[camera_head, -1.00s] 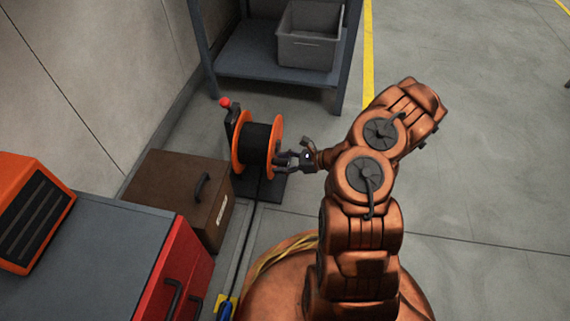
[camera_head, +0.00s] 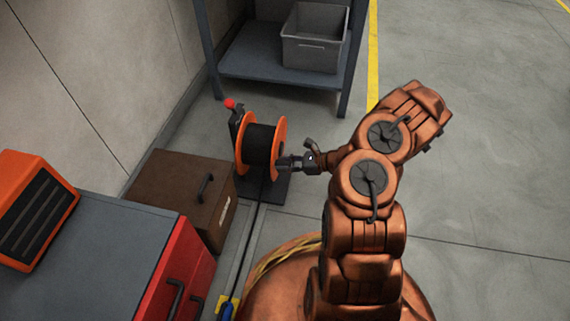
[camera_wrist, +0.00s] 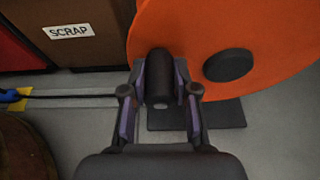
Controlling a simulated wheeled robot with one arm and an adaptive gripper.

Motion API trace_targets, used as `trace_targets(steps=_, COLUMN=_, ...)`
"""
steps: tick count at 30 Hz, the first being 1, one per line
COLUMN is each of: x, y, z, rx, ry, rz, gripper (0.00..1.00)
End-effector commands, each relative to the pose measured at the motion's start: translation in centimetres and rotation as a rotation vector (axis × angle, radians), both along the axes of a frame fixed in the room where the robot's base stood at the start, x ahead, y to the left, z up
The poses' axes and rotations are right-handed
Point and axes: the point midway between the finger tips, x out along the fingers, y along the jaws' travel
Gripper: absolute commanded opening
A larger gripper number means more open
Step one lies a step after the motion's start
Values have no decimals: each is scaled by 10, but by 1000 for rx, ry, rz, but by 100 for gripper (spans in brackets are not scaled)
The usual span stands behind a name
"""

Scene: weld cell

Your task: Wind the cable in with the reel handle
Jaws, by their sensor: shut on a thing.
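The cable reel (camera_head: 260,144) stands on a dark base plate on the floor, with orange side discs and black cable wound between them. Its near orange disc (camera_wrist: 212,40) fills the upper right of the wrist view, with a dark round hub (camera_wrist: 228,65) at its middle. The black reel handle (camera_wrist: 158,72) sticks out from the disc, left of the hub. My gripper (camera_wrist: 160,95) is shut on the handle, one finger on each side. In the head view my gripper (camera_head: 284,162) is at the right side of the reel. The black cable (camera_wrist: 75,96) runs along the floor.
A brown box (camera_head: 170,190) marked SCRAP stands left of the reel. A red cabinet (camera_head: 185,275) is at lower left. A shelf (camera_head: 265,65) with a grey bin (camera_head: 312,52) stands behind. The floor at right is clear.

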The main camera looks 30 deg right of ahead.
Motion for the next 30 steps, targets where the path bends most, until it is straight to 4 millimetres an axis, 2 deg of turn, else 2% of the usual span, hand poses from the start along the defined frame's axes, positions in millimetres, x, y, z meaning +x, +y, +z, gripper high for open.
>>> trace_targets(steps=8, x=0, y=1, z=-2, rx=0, ry=1, rz=2, gripper=9)
trace_targets(steps=21, x=-1, y=1, z=-33, rx=0, ry=-1, rz=-2, gripper=9)
trace_targets(steps=30, x=-2, y=1, z=-35, rx=0, ry=-1, rz=-2, gripper=9)
